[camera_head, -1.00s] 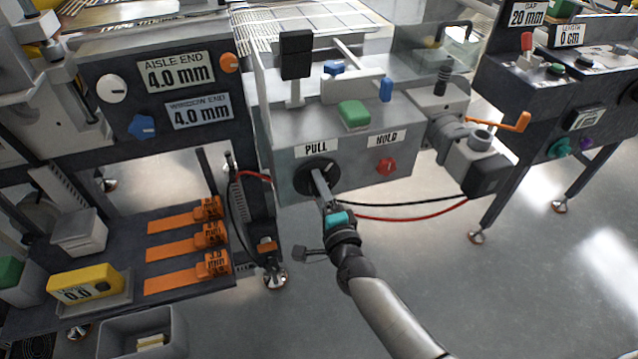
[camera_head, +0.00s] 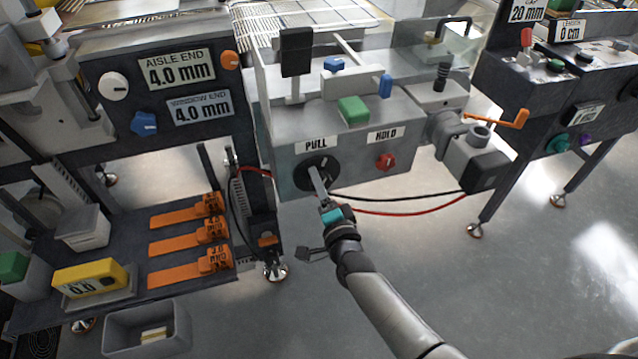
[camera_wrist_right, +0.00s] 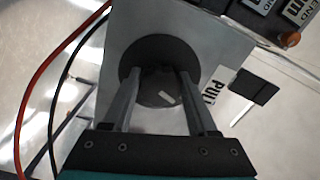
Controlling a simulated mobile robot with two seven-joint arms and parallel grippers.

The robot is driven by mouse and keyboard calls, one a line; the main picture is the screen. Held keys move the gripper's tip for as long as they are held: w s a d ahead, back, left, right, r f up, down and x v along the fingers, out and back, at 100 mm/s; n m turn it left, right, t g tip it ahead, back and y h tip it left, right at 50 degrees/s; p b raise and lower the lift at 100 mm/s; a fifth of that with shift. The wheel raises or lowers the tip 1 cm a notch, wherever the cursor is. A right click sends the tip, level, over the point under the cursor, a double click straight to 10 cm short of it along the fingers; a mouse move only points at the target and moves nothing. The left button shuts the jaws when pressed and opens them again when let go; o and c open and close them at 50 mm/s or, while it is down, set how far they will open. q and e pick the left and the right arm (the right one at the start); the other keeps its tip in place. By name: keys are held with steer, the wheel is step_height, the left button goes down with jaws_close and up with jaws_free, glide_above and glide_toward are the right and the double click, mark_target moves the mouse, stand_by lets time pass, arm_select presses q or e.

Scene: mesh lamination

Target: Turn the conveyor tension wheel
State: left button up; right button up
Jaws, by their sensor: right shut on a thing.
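A black round wheel (camera_head: 303,180) sits on the front face of the grey metal box, under the PULL label (camera_head: 317,144). My right gripper (camera_head: 316,172) reaches it from the front and is shut on it. In the right wrist view, the fingers (camera_wrist_right: 157,76) lie on either side of the dark raised middle of the wheel (camera_wrist_right: 150,99). A short pale mark shows on the wheel's face there. The exact contact at the fingertips is dark and hard to see. My left gripper is not in view.
A red knob (camera_head: 386,162) under the HOLD label (camera_head: 385,134) is to the right of the wheel. Black and red cables (camera_head: 400,211) hang below the box. An orange-handled crank (camera_head: 505,121) is further right. Orange gauges (camera_head: 190,242) lie on the lower left shelf. Floor right of my arm is clear.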

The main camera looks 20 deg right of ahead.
steer(key=o, duration=1.4)
steer(key=shift+s, duration=0.2)
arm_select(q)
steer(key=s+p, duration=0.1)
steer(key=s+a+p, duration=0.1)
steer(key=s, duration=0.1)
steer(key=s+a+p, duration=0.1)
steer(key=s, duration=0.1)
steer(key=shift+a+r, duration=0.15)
arm_select(e)
steer(key=s, duration=1.5)
steer(key=shift+d, duration=0.25)
steer(key=shift+w, duration=0.1)
